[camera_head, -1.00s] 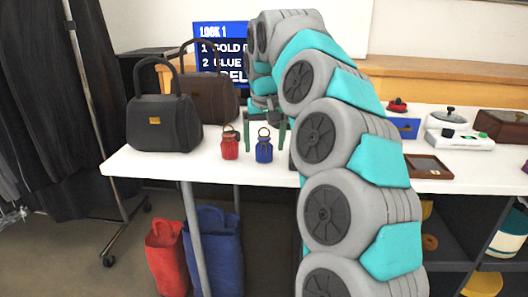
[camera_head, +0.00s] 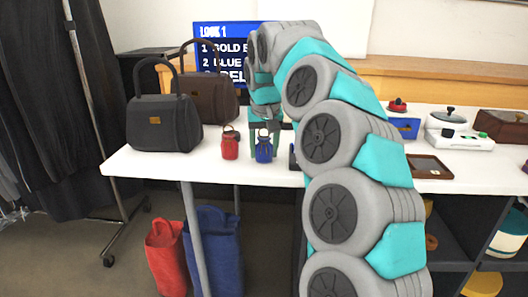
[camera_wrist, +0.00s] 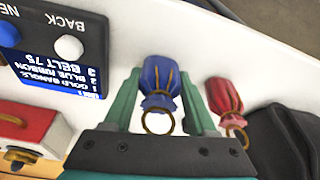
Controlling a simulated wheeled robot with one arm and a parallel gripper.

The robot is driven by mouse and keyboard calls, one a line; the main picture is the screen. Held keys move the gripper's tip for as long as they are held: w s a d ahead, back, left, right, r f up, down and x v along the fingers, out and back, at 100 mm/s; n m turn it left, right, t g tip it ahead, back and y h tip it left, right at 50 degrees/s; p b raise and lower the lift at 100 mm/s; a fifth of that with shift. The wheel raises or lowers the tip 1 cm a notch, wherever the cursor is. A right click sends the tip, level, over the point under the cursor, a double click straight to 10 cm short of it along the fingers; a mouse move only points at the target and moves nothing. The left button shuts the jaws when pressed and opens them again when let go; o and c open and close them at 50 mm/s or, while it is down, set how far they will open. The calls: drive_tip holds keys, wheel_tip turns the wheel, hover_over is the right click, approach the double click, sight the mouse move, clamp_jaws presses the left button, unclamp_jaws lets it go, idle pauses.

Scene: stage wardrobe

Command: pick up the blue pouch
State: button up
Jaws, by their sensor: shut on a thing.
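The blue pouch (camera_head: 264,152) is small and gathered at the neck, with a gold ring on top. It stands at the front of the white table (camera_head: 180,166). My gripper (camera_head: 265,146) reaches down over it. In the wrist view the blue pouch (camera_wrist: 160,80) sits between the two green fingers of my gripper (camera_wrist: 160,92), which are shut on it. I see no clear gap between the pouch and the table. A red pouch (camera_head: 229,145) of the same shape stands just left of it, and it also shows in the wrist view (camera_wrist: 225,97).
Black (camera_head: 160,124) and brown (camera_head: 212,96) handbags stand to the left. A sign (camera_head: 222,45) stands behind. A blue box (camera_head: 405,128), a brown tray (camera_head: 428,167) and a white device (camera_head: 460,140) are to the right. Red and blue bags stand on the floor.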

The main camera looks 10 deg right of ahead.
sight(264, 137)
drive_tip(key=c, duration=0.3)
drive_tip(key=shift+r, duration=0.15)
drive_tip(key=shift+c, duration=0.2)
drive_tip(key=shift+r, duration=1.6)
drive_tip(key=s+a+r+b, duration=0.1)
drive_tip(key=s+b, duration=0.1)
drive_tip(key=s, duration=1.4)
drive_tip(key=shift+a+r, duration=0.15)
drive_tip(key=shift+r, duration=0.1)
